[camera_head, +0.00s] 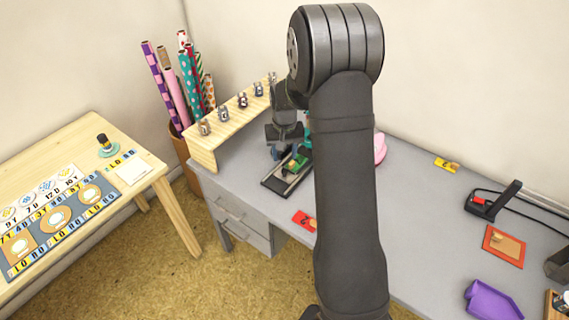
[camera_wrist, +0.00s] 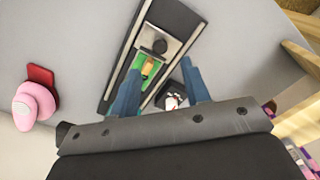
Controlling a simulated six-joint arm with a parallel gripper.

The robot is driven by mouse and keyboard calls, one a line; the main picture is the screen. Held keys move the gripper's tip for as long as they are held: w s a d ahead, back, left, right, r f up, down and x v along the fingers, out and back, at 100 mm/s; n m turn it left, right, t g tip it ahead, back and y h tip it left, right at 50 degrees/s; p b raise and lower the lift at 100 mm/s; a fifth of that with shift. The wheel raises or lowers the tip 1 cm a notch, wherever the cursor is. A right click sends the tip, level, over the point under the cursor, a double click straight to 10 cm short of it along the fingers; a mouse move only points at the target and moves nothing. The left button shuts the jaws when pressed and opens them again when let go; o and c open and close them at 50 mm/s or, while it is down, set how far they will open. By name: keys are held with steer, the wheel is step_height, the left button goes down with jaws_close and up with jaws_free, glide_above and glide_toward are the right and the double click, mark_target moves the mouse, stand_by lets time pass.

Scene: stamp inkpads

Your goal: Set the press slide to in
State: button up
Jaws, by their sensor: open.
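The press slide is a dark rail base (camera_head: 285,184) on the grey desk, left of my arm in the head view.
A wooden rack (camera_head: 237,122) with several small stamps stands behind the press. A pink punch (camera_wrist: 35,103) lies left in the wrist view. A red card (camera_head: 304,220) lies near the desk's front edge.

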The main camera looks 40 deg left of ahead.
step_height(320, 180, up, 11)
steer(key=shift+f, duration=0.15)
steer(key=n+t+h, duration=0.3)
steer(key=n, duration=1.5)
glide_toward(284, 170)
steer(key=x, duration=0.8)
steer(key=shift+s, duration=0.1)
jaws_close()
